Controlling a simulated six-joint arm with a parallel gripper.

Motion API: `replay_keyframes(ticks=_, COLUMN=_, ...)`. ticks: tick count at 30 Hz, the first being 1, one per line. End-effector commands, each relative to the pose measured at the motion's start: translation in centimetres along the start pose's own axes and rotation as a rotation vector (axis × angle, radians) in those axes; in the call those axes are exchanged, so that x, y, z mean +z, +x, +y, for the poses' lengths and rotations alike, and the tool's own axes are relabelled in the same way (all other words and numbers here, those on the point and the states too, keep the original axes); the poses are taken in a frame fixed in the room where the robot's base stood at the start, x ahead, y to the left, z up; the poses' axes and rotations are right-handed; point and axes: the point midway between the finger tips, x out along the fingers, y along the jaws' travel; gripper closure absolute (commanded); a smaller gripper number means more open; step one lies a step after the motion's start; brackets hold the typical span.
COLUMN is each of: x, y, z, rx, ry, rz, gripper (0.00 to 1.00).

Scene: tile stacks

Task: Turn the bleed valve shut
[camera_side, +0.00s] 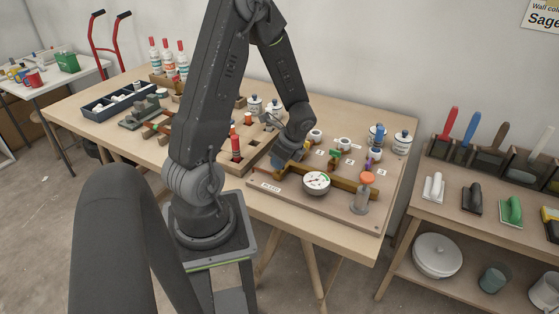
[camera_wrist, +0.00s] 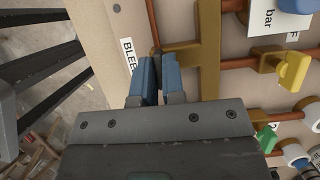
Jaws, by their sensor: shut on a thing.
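My gripper (camera_side: 279,161) is over the left end of the pipe board (camera_side: 335,207) in the side view. In the wrist view its two blue fingers (camera_wrist: 157,78) are close together, shut on the bleed valve beside the label reading "BLEE" (camera_wrist: 128,57). The fingers hide nearly all of the valve, so its turn angle cannot be told. A brass pipe (camera_wrist: 209,50) runs just right of the fingers, with copper pipes branching from it.
A yellow valve handle (camera_wrist: 293,69) and a green one (camera_wrist: 267,138) stand right of the fingers. The round gauge (camera_side: 316,182) and an orange-topped cylinder (camera_side: 361,197) are on the board. Bottles (camera_side: 168,60) and trays fill the table's left part.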

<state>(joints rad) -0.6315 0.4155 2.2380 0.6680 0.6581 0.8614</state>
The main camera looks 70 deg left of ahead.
Motion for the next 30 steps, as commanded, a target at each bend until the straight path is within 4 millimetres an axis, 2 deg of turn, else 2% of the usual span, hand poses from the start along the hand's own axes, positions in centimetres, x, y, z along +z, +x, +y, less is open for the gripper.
replay_keyframes(ticks=7, x=0.0, y=-0.1, z=-0.1, rx=-0.004, ry=0.004, rz=0.000, gripper=1.00)
replay_keyframes(ticks=8, x=0.0, y=-0.1, z=-0.1, rx=-0.004, ry=0.004, rz=0.000, gripper=0.90)
replay_keyframes(ticks=16, x=0.0, y=0.0, z=0.0, rx=-0.002, ry=0.002, rz=0.000, gripper=0.65)
replay_keyframes(ticks=25, x=0.0, y=-0.4, z=0.0, rx=-0.002, ry=0.001, rz=-0.001, gripper=0.65)
replay_keyframes(ticks=30, x=0.0, y=-2.7, z=-0.1, rx=-0.008, ry=0.000, rz=0.001, gripper=0.65)
